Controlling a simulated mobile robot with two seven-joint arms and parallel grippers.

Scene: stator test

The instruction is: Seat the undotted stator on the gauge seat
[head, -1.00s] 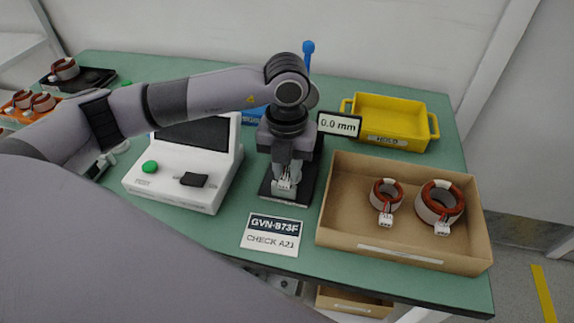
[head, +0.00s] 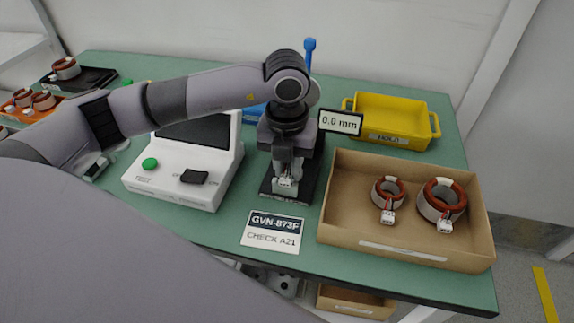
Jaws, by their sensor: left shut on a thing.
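My left gripper (head: 287,172) points straight down over the black gauge stand (head: 310,184), its fingers shut on a stator. The stator is almost wholly hidden by the fingers; its white connector (head: 285,185) shows at the fingertips, just above or at the gauge base. I cannot tell whether it touches the seat, nor whether it has a dot. The gauge seat itself is hidden behind the gripper. The gauge display (head: 341,122) reads 0.0 mm. My right gripper is not in view.
A cardboard box (head: 404,250) at right holds a smaller stator (head: 388,192) and a larger stator (head: 443,199). A yellow bin (head: 396,138) stands behind it. A white tester (head: 171,184) stands left of the gauge. More stators sit in an orange tray (head: 15,116) and black tray (head: 92,78).

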